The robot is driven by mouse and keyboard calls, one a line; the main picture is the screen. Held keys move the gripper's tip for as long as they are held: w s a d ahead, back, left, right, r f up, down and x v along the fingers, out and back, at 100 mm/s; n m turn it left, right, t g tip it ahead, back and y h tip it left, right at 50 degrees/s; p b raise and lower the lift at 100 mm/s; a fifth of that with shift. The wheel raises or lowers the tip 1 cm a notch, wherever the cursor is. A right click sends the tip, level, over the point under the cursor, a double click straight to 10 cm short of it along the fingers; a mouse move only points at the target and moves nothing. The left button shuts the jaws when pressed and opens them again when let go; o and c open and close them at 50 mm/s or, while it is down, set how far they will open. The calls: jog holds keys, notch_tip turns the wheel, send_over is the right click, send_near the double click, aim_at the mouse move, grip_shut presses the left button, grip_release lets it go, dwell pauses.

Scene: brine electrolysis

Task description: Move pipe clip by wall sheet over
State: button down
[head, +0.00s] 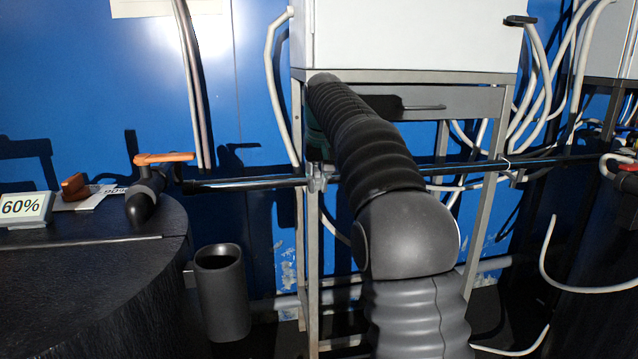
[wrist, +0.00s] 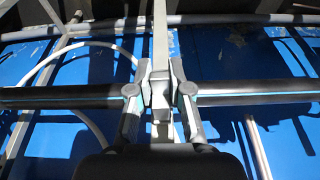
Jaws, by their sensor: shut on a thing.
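A dark horizontal pipe (head: 245,183) runs in front of the blue wall and crosses the wrist view (wrist: 60,97). A small grey pipe clip (wrist: 160,101) sits at this pipe, between my fingertips. My gripper (wrist: 161,88) is shut on the clip, with one finger on each side. In the head view my gripper (head: 318,179) is small and beside the metal stand's left leg, so the clip cannot be told apart there. A white wall sheet (head: 170,8) shows at the top left, cut by the frame edge.
A white cabinet on a metal stand (head: 410,76) is close behind my arm. Thin pipes (head: 192,85) run down the wall at left. A black table (head: 90,245) carries a valve with an orange handle (head: 163,158). Cables (head: 545,80) hang at right.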

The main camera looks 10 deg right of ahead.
dwell(0.3)
jog(key=c, duration=1.1)
grip_release()
jog(key=shift+w+f, duration=0.1)
jog(key=v, duration=1.2)
